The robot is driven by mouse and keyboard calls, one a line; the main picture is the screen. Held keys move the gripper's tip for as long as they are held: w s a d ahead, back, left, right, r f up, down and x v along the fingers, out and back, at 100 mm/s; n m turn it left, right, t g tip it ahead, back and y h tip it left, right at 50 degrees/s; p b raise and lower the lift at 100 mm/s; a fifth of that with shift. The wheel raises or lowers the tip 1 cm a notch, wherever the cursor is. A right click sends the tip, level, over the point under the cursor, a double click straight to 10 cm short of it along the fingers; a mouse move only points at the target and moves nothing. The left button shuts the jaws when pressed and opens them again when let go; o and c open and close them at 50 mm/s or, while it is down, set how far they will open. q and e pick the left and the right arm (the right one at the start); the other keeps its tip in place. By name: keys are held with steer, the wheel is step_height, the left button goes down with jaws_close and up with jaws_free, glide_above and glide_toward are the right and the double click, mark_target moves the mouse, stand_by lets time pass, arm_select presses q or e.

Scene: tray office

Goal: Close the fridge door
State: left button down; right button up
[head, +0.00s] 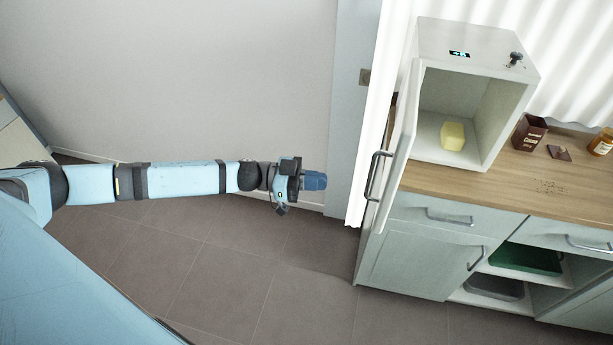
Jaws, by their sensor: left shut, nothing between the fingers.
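A small white fridge (478,42) stands on the wooden counter at the right of the head view. Its door (405,130) is swung wide open toward the left front, with a dark bar handle (377,174) on its outer face. A yellow block (453,135) sits inside the fridge. My left gripper (324,181) is shut and empty, stretched out over the floor to the left of the door and apart from it. My right gripper is not in view.
The wooden counter (500,197) holds a brown box (529,132), a small dark packet (559,153) and an amber bottle (601,142). Drawers and a cabinet (415,258) with open shelves lie below. A doorframe (350,100) stands behind my gripper. The tiled floor is clear.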

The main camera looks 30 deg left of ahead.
arm_select(q)
steer(key=p+x, duration=0.1)
steer(key=x, duration=0.7)
steer(key=shift+d, duration=0.2)
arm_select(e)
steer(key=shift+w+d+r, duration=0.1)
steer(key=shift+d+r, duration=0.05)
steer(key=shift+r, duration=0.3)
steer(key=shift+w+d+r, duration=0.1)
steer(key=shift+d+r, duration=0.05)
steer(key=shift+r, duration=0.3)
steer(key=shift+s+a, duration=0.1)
